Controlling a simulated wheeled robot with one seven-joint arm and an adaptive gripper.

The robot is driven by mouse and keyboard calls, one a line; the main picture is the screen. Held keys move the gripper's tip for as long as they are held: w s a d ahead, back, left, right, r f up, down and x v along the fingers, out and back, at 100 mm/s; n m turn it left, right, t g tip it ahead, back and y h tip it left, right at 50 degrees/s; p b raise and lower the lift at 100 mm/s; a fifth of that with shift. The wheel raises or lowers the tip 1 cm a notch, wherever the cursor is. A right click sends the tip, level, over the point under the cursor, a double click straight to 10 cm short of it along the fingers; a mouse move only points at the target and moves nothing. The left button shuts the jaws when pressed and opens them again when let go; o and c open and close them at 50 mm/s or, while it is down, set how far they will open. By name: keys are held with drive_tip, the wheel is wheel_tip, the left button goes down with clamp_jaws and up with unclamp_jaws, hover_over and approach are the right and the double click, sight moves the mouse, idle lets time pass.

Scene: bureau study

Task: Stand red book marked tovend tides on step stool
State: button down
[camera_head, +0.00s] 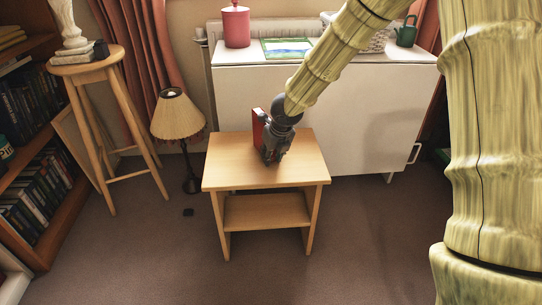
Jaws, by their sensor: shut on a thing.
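The red book (258,128) is upright at the top of the step stool (235,172), mostly hidden behind my gripper. Its title cannot be read from here. The step stool is light wood with a flat top and a lower step. My gripper (269,158) is dark grey, points down over the middle of the stool top and is shut on the red book. The book's lower edge is hidden, so I cannot tell whether it touches the stool top.
A lamp (177,115) and a tall wooden stool (88,68) with a white statue stand left of the step stool. A bookshelf (50,135) is at far left. A white cabinet (345,120) stands behind. The carpet in front is clear.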

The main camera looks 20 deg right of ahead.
drive_tip(key=c, duration=1.2)
unclamp_jaws()
drive_tip(key=shift+o, duration=0.2)
drive_tip(key=p+v, duration=0.5)
drive_tip(key=v, duration=0.7)
